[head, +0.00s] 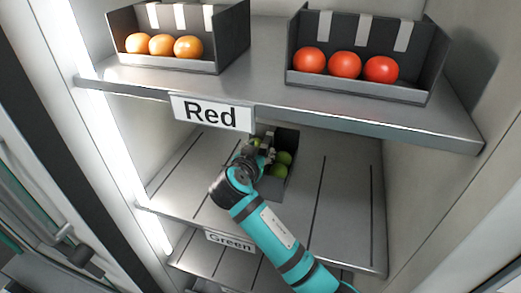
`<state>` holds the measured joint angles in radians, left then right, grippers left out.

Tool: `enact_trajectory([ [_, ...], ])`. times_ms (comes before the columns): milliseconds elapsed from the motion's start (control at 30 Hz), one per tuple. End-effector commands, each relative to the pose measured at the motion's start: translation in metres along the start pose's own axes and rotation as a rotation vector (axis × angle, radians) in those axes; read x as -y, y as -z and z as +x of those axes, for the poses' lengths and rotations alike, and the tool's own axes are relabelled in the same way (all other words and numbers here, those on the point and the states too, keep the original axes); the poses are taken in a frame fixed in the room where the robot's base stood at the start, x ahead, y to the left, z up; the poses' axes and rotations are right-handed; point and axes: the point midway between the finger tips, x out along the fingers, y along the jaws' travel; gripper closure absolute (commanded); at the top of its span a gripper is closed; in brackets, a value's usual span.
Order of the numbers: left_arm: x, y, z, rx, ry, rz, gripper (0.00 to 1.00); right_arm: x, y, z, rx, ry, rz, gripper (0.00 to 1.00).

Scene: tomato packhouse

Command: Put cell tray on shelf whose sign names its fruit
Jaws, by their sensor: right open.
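A dark cell tray (288,139) with several green tomatoes (279,170) stands on the middle shelf (335,200). A sign (230,243) reading "Green" hangs at the front edge of that shelf. My right gripper (267,148) is open at the left side of the tray, over its left part. It hides some of the tray and fruit, and I cannot tell if the fingers touch it. A sign (212,112) reading "Red" is on the front edge of the upper shelf (270,92). My left gripper is not in view.
On the upper shelf stand a dark tray (230,35) with 3 orange tomatoes at left and another (415,60) with 3 red ones at right. The middle shelf is bare on both sides of the green tray. A lower shelf (205,262) shows below. Cabinet walls flank the shelves.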

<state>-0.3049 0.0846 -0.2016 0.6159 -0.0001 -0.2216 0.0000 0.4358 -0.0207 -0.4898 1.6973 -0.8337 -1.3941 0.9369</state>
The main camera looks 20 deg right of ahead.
Motion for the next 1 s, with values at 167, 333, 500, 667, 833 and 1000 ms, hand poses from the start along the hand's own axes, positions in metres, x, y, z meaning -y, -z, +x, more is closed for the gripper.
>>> enact_trajectory([
  [167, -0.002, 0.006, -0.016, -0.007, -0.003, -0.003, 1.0, 0.001, 0.003, -0.036, 0.004, 0.004, 0.003, 0.57],
  [333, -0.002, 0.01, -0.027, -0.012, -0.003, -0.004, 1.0, 0.001, 0.002, -0.073, 0.004, 0.003, 0.002, 0.57],
  [500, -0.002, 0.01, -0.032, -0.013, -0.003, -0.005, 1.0, 0.001, 0.001, -0.099, 0.002, 0.003, 0.002, 0.57],
  [667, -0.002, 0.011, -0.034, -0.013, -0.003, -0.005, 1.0, 0.0, 0.001, -0.111, 0.001, 0.001, 0.002, 0.57],
  [833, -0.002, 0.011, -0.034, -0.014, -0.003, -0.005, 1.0, 0.0, 0.001, -0.112, -0.001, 0.0, 0.002, 0.57],
  [1000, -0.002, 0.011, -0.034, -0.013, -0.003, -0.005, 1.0, 0.0, 0.001, -0.112, -0.001, 0.0, 0.002, 0.57],
])
